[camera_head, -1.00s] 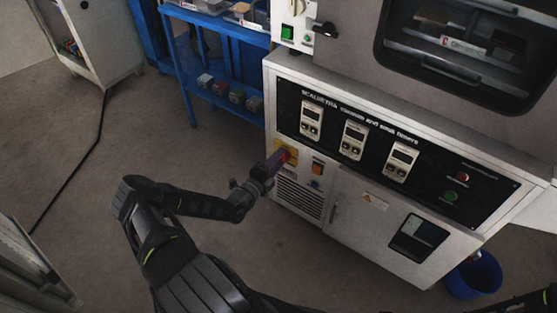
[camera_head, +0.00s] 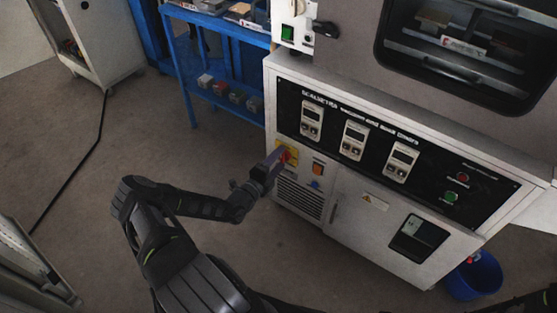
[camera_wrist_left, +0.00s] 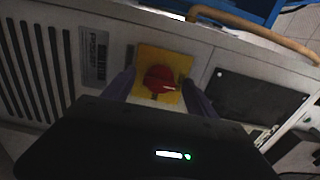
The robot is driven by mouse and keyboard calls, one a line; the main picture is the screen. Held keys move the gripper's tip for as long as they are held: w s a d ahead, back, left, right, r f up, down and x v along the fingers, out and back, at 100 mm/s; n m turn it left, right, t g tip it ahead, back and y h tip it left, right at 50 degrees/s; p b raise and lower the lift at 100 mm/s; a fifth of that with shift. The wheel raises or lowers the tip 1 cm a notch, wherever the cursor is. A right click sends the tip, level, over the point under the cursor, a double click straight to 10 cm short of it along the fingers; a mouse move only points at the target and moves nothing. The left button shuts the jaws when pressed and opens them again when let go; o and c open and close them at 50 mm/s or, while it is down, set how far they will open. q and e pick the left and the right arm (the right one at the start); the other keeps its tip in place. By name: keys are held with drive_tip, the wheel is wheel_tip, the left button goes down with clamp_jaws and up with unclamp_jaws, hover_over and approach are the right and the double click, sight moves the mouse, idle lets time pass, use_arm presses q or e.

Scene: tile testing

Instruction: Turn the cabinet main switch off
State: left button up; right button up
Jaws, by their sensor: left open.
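The cabinet main switch is a red rotary knob (camera_head: 286,156) on a yellow plate (camera_head: 292,148), low at the left of the white cabinet front (camera_head: 345,187). In the left wrist view the red knob (camera_wrist_left: 158,79) sits in the middle of the yellow plate (camera_wrist_left: 150,55), with a pale mark toward the right. My left gripper (camera_head: 275,160) is at the switch, and its open fingers (camera_wrist_left: 158,92) stand one on each side of the knob. I cannot tell whether either finger touches it. My right gripper is out of the picture.
Beside the switch are an orange rocker switch (camera_head: 318,169) and a vent grille (camera_head: 299,198). Timers (camera_head: 353,140) and red (camera_head: 463,177) and green (camera_head: 451,197) buttons are on the black panel. A blue shelf (camera_head: 222,105) stands behind at left; a blue bucket (camera_head: 474,278) stands at right.

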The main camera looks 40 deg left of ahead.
use_arm(q)
drive_tip(key=s+p, duration=0.1)
drive_tip(key=s, duration=0.6)
drive_tip(key=shift+s, duration=0.35)
